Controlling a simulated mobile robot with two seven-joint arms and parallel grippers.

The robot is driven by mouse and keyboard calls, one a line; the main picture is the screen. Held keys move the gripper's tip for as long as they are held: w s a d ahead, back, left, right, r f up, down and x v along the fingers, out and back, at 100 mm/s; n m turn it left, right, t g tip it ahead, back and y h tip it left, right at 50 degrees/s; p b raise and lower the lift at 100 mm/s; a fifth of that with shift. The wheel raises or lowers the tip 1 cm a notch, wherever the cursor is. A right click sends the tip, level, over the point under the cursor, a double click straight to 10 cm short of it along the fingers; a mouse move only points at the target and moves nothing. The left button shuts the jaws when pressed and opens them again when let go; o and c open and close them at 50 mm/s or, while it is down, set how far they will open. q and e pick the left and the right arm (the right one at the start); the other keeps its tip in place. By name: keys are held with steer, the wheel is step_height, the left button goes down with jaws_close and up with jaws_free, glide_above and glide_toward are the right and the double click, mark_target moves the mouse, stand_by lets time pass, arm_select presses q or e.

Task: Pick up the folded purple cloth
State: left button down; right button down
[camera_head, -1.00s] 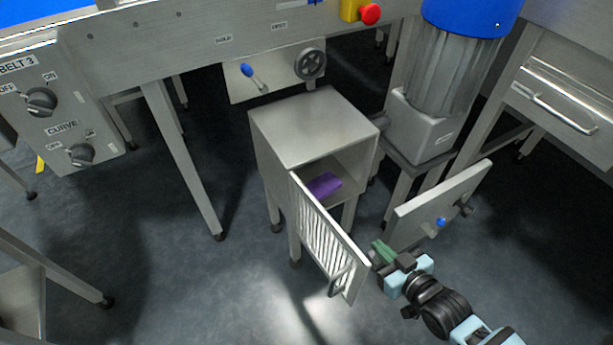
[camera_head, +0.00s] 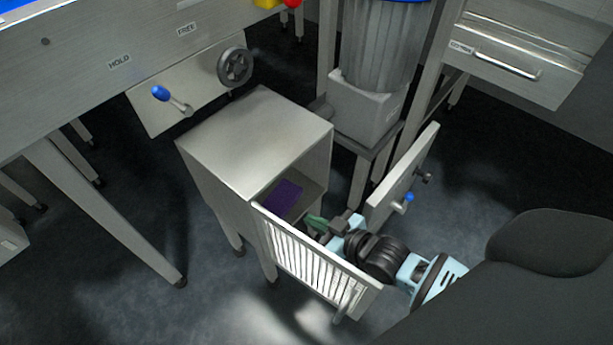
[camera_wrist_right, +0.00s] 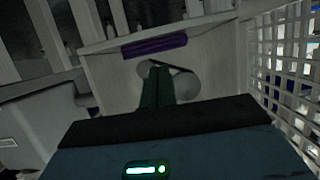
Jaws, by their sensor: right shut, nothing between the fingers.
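The folded purple cloth (camera_head: 283,196) lies inside the open metal cabinet (camera_head: 255,145), on its floor or shelf. In the right wrist view the cloth (camera_wrist_right: 154,47) is a flat purple strip ahead of the fingers, apart from them. My right gripper (camera_head: 313,221) is at the cabinet's open front, just short of the cloth, between the slatted door and the cabinet opening. Its green fingers (camera_wrist_right: 157,80) are shut together with nothing between them. My left gripper is in neither view.
The slatted door (camera_head: 310,264) stands open close beside my right gripper; its white grid (camera_wrist_right: 285,60) shows at the right of the wrist view. A motor housing (camera_head: 365,105) stands behind.

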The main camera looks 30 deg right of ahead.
mark_target(284, 205)
steer(key=w+a+b, duration=0.1)
steer(key=w, duration=0.2)
steer(key=w+a+b, duration=0.1)
steer(key=w, duration=0.2)
steer(key=w+a+b, duration=0.1)
steer(key=w+b, duration=0.1)
steer(key=w, duration=0.2)
steer(key=shift+a+f, duration=0.15)
steer(key=shift+a, duration=0.2)
steer(key=shift+s+d+f+b, duration=0.1)
steer(key=shift+f+b, duration=0.25)
steer(key=shift+f, duration=0.25)
steer(key=shift+f, duration=0.1)
steer(key=shift+s+f, duration=0.1)
steer(key=shift+s, duration=0.05)
